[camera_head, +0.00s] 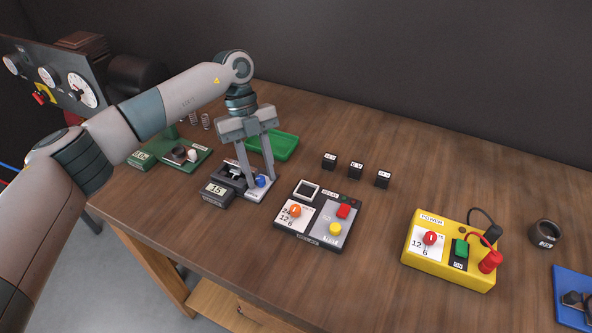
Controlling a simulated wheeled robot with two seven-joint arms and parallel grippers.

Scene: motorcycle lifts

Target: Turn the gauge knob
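A dark device with a "15" display (216,191) stands on the wooden bench, left of centre. A small blue knob (260,181) sits on the light plate at its right side. My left gripper (259,181) reaches down over this plate. Its two fingers stand apart, one on each side of the blue knob, with a gap showing between them. Whether either finger touches the knob is too small to tell. The fingers hide part of the device and plate. My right gripper is not in view.
Right of the device is a panel with orange, red and yellow controls (318,211). Further right are a yellow power box (452,252) and a dark ring (544,234). A green tray (285,146) and small black blocks (356,170) lie behind. A dial panel (82,90) is far left.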

